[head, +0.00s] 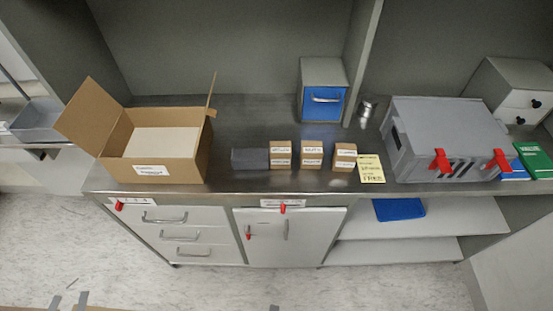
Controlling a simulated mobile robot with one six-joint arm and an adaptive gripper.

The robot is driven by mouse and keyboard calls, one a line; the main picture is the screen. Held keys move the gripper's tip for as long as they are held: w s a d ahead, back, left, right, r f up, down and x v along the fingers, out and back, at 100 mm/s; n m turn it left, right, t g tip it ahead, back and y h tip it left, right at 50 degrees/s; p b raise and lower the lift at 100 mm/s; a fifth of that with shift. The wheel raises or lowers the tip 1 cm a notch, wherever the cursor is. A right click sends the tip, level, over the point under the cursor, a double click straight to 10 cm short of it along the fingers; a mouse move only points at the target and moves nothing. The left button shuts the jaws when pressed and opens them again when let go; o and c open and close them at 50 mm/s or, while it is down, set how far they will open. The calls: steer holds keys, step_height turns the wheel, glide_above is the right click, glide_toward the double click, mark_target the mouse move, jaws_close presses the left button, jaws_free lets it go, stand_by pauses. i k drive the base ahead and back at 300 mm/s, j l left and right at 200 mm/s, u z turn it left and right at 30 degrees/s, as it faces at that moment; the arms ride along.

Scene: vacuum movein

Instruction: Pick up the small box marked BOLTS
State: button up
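Several small brown cardboard boxes with white labels stand on the steel counter in the head view, grouped in a left (281,155), a middle (312,154) and a right (344,157) column. Each column shows an upper and a lower label. The print is too small to read, so I cannot tell which box is marked BOLTS. I also cannot tell whether each column is one box or two stacked. My gripper is not in view.
A dark grey block (249,159) stands left of the small boxes, then a large open carton (184,172). At right are a yellow note (371,170), a grey case with red latches (433,135) and a metal cup (367,107). A blue-fronted drawer unit (323,97) stands behind.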

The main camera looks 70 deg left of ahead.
mark_target(281, 153)
steer(key=u, duration=2.35)
